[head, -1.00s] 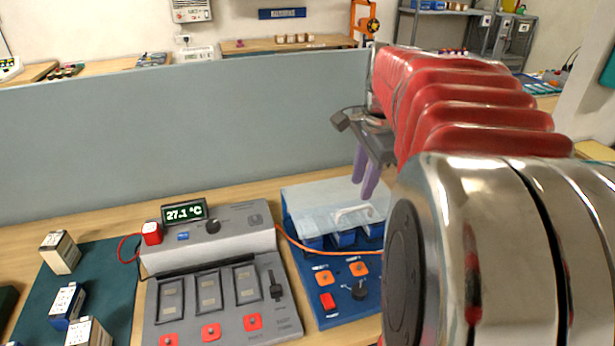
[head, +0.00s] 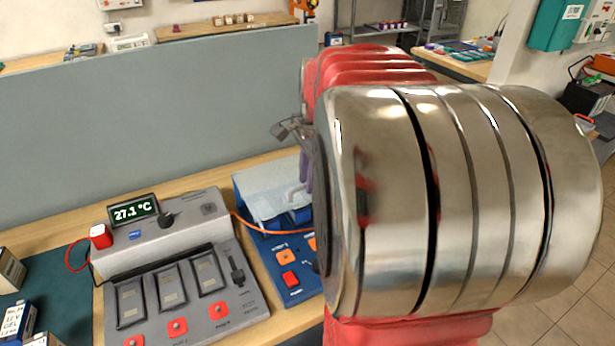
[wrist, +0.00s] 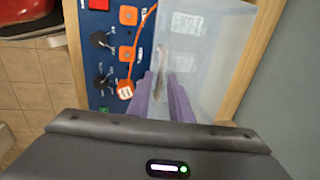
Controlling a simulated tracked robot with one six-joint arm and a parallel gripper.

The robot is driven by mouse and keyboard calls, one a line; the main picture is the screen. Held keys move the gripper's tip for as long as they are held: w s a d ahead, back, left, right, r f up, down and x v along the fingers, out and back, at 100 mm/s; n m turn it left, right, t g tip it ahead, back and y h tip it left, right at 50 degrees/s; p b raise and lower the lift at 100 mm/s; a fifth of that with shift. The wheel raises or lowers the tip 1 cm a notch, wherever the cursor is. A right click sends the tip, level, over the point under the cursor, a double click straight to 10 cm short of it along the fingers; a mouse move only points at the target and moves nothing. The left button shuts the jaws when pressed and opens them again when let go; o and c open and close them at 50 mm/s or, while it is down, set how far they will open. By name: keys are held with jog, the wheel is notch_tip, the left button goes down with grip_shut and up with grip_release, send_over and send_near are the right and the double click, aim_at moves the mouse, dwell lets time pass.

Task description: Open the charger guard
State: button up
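The charger guard (head: 268,190) is a pale see-through cover over the back part of the blue charger (head: 290,262), with a light handle (head: 296,196) on it. It looks closed. In the wrist view the guard (wrist: 212,50) fills the middle right, beside the charger's knobs and orange sockets. My gripper (wrist: 162,92) has two purple fingers pointing at the guard, spread apart with the handle's pale bar seen between them. I cannot tell whether they touch it. In the head view my arm hides most of the gripper (head: 305,172) and the charger's right side.
A grey tester (head: 160,245) with a 27.1 °C display stands just left of the charger. An orange cable (head: 250,226) runs between them. A grey partition (head: 130,135) rises behind the bench. Boxed batteries (head: 14,322) stand on a green mat at the far left.

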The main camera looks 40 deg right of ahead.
grip_shut()
jog(key=shift+r, duration=0.15)
dwell(0.4)
